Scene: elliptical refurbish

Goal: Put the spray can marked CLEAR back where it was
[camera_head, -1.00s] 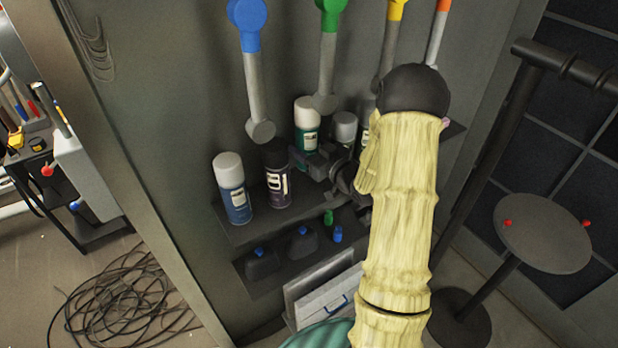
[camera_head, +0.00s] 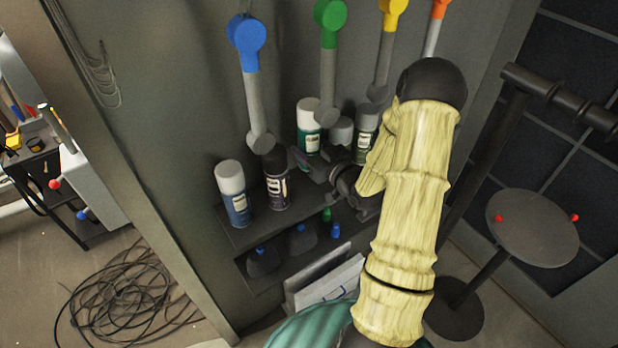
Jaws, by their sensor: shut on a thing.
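A spray can with a white cap and green label (camera_head: 308,140) is upright at the middle of the upper shelf in the head view. Its cap stands higher than those of the cans around it. My gripper (camera_head: 309,162) is shut around its lower part, which the gripper hides. Whether the can's base touches the shelf cannot be seen. Its label is too small to read, so I cannot confirm the word CLEAR. The shelf (camera_head: 245,235) also holds a blue can (camera_head: 235,203) and a dark can (camera_head: 277,188) to the left.
A grey-capped can (camera_head: 342,130) and a dark green can (camera_head: 366,130) stand close on the right. Blue-headed (camera_head: 247,42) and green-headed (camera_head: 329,25) tools hang above. A lower shelf holds blue-topped dark bottles (camera_head: 262,262). A round stool (camera_head: 535,232) is at the right, coiled cable (camera_head: 130,305) at lower left.

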